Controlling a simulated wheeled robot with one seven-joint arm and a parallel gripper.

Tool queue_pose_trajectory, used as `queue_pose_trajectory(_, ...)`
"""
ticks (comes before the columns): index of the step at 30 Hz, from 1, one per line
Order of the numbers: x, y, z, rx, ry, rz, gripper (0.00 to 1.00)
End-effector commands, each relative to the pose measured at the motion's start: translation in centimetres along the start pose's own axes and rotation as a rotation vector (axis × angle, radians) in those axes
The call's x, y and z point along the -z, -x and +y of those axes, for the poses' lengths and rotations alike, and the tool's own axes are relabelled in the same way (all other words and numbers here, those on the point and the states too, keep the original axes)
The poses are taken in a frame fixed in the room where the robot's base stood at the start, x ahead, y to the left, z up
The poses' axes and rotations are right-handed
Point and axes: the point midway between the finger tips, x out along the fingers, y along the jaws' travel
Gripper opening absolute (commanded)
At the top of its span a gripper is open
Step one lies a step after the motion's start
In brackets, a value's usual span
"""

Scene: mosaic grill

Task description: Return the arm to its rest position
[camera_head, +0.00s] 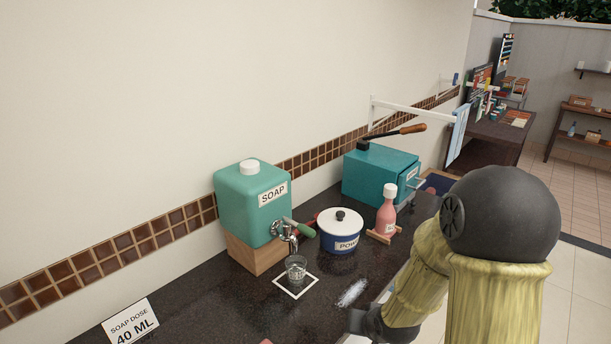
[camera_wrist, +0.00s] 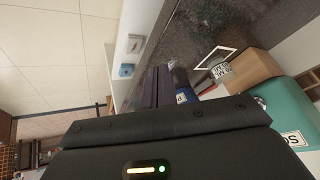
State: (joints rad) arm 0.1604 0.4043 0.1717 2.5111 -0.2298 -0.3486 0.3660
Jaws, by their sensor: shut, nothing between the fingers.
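My gripper (camera_wrist: 157,72) shows in the wrist view with its two dark fingers together and nothing between them. It is over the counter's edge, apart from the things on the counter.
The dark counter (camera_head: 225,315) holds a teal soap dispenser (camera_head: 240,205), a small glass (camera_head: 296,268) on a white-outlined square, a powder pot (camera_head: 340,232), a pink bottle (camera_head: 387,212) and a teal lever box (camera_head: 375,175). Open floor (camera_head: 580,285) lies right.

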Motion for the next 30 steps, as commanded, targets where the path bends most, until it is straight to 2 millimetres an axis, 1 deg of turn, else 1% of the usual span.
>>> queue_pose_trajectory(1,0.1,1.9,0.3,-0.039,0.032,-0.024,0.0)
queue_pose_trajectory(5,-1.1,5.9,1.2,-0.121,0.091,-0.118,0.0)
queue_pose_trajectory(6,-1.6,7.2,1.4,-0.138,0.108,-0.149,0.0)
queue_pose_trajectory(9,-2.8,10.3,1.5,-0.163,0.137,-0.226,0.0)
queue_pose_trajectory(12,-4.0,12.6,1.5,-0.167,0.155,-0.287,0.0)
queue_pose_trajectory(16,-4.9,13.8,1.4,-0.163,0.164,-0.327,0.0)
queue_pose_trajectory(30,-5.0,13.8,1.5,-0.164,0.163,-0.331,0.0)
